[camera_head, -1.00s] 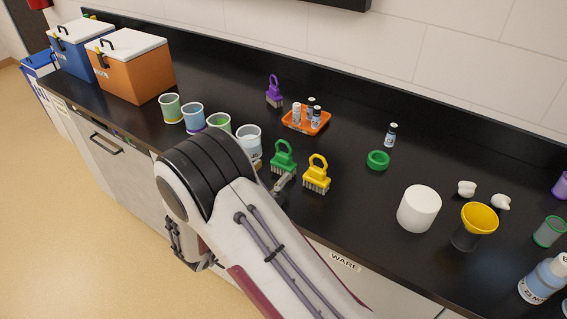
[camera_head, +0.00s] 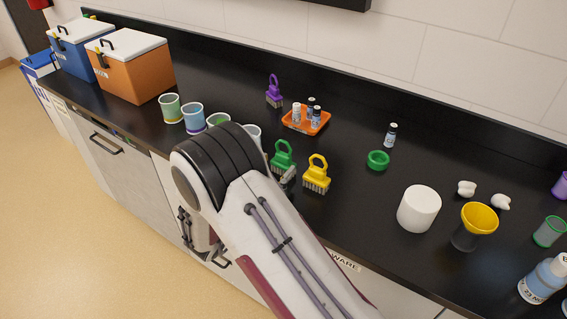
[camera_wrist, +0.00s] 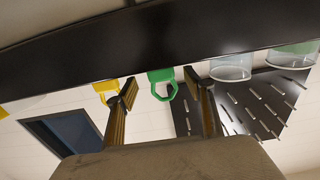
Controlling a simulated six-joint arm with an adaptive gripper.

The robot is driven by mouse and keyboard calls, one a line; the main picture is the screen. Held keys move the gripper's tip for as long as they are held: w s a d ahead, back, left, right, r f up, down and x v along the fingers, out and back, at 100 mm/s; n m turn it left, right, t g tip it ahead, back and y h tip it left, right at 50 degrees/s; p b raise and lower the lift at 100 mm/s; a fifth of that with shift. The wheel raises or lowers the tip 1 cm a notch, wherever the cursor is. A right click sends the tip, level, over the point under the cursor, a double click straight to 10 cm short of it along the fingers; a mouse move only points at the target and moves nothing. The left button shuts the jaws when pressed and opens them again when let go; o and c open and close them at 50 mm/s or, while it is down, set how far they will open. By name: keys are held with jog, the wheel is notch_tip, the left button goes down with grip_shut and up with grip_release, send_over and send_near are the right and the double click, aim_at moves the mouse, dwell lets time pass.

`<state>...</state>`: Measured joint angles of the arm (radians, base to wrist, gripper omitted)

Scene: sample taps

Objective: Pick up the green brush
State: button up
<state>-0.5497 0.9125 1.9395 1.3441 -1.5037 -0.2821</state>
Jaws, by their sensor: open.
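The green brush (camera_head: 283,158) stands upright on the black counter, left of the yellow brush (camera_head: 316,174). In the wrist view, which looks upside down, the green brush (camera_wrist: 160,77) shows its loop handle in the gap between my two fingers. My gripper (camera_wrist: 159,84) is open, with a finger on either side of that handle; I cannot tell whether either touches it. The yellow brush (camera_wrist: 106,88) shows beside the left finger. In the head view my arm hides most of my gripper, and a bit of it shows at the green brush's base.
Several cups, such as the blue one (camera_head: 193,117), stand left of the green brush, partly behind my arm. A purple brush (camera_head: 274,91) and an orange tray (camera_head: 306,121) with vials are behind. A green ring (camera_head: 378,160) and white cylinder (camera_head: 419,208) are to the right.

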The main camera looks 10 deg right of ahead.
aim_at(281, 161)
jog(key=shift+x, duration=2.4)
jog(key=shift+f, duration=0.15)
jog(key=shift+c, duration=0.4)
jog(key=c, duration=1.2)
